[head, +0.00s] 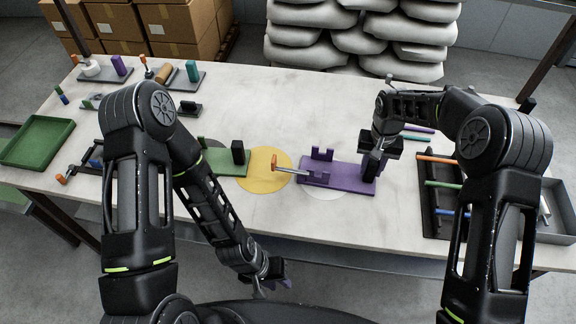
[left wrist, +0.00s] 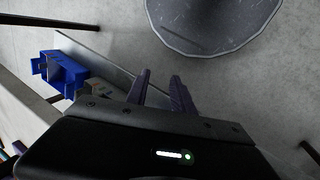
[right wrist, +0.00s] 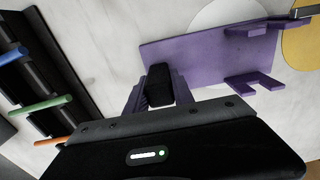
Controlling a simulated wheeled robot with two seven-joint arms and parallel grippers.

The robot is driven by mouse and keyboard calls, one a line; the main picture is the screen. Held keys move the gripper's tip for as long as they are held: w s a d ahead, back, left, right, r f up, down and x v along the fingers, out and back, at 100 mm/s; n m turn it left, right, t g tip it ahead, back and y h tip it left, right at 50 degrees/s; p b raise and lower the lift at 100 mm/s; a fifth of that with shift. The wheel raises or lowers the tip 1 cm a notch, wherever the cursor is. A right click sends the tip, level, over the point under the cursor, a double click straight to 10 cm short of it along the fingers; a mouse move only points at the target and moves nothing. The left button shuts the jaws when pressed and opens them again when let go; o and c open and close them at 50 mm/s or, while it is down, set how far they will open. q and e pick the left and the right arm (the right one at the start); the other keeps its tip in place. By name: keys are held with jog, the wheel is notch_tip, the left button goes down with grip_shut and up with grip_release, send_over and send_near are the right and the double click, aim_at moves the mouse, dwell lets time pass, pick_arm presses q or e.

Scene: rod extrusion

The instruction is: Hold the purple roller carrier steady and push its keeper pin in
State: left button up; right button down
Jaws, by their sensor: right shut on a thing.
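The purple roller carrier (head: 337,182) lies flat on the table over a white disc, with upright notched brackets near its left end and a black block at its right end. My right gripper (head: 373,165) is shut on that block (right wrist: 159,86), seen between its fingers in the right wrist view. The keeper pin, with an orange head (head: 274,162) and grey shaft, points at the carrier from the left; its tip is near the brackets, and how far it is in I cannot tell. My left gripper (head: 268,277) is empty and open, low before the table's front edge; its fingertips are apart (left wrist: 160,76).
A green carrier (head: 225,161) stands left of the yellow disc (head: 262,183). A black rack with coloured rods (head: 437,205) is at the right, beside a grey tray (head: 560,222). A green tray (head: 37,142) is at far left. The middle back is clear.

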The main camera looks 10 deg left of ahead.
pick_arm(q)
jog(key=w+d+r+n+t+h, duration=0.1)
jog(key=w+d+r+n+h, duration=0.15)
jog(key=w+d+r, duration=0.65)
jog(key=w+d+r+n+h, duration=0.1)
jog(key=w+d+r+h, duration=0.2)
jog(key=w+d+r, duration=0.5)
notch_tip(320, 180, up, 10)
jog(key=m+g+y, duration=0.1)
jog(key=m+y, duration=0.5)
jog(key=y, duration=0.4)
send_over(274, 158)
jog(key=shift+a+f+h, duration=0.1)
jog(key=shift+f+h, duration=0.05)
jog(key=shift+h, duration=0.1)
jog(key=shift+f, duration=0.1)
jog(key=shift+f, duration=4.5)
jog(key=shift+c, duration=0.2)
